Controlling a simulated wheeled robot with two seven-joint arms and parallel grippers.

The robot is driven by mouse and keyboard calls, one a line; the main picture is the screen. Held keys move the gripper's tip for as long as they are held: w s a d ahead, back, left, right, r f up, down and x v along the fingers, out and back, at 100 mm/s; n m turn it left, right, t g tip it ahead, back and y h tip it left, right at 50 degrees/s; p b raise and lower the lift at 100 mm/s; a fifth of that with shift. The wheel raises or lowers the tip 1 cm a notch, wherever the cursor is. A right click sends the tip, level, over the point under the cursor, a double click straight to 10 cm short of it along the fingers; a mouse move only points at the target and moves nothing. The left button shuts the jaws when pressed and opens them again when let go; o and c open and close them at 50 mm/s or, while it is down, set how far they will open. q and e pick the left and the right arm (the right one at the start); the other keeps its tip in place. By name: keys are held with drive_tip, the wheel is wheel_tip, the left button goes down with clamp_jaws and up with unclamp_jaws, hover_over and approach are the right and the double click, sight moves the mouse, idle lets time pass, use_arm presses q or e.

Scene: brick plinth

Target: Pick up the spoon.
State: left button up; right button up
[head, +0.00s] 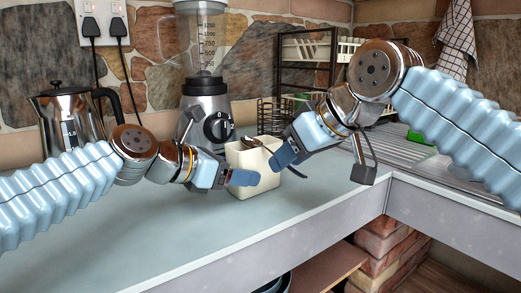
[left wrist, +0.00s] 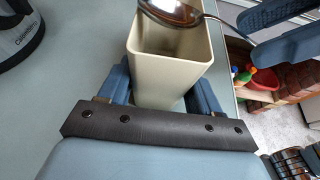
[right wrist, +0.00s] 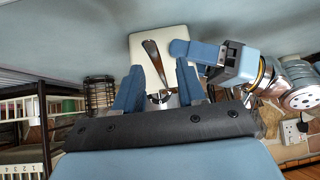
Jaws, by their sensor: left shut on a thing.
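A cream square container (head: 253,170) stands on the counter, and its open top shows in the left wrist view (left wrist: 170,72). My left gripper (head: 243,178) is shut on the container, with its fingers on opposite sides of it. The metal spoon (left wrist: 178,12) is at the container's opening, its shiny end over the rim and its thin handle reaching to the right. My right gripper (right wrist: 160,85) is open beside the container. Its two fingers are apart with the spoon (right wrist: 153,55) showing between them. Whether either finger touches the spoon cannot be told.
A blender (head: 205,105) stands behind the container, with a metal kettle (head: 68,118) to the left. A dark rack (head: 305,60) and a draining area are behind my right arm. The counter's front edge (head: 300,220) is close to the container.

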clamp_jaws()
drive_tip(key=shift+r, duration=0.1)
drive_tip(key=shift+r, duration=0.7)
wheel_tip(320, 180, up, 2)
drive_tip(key=s+d, duration=1.1)
drive_tip(key=s, duration=0.3)
drive_tip(key=shift+d, duration=0.35)
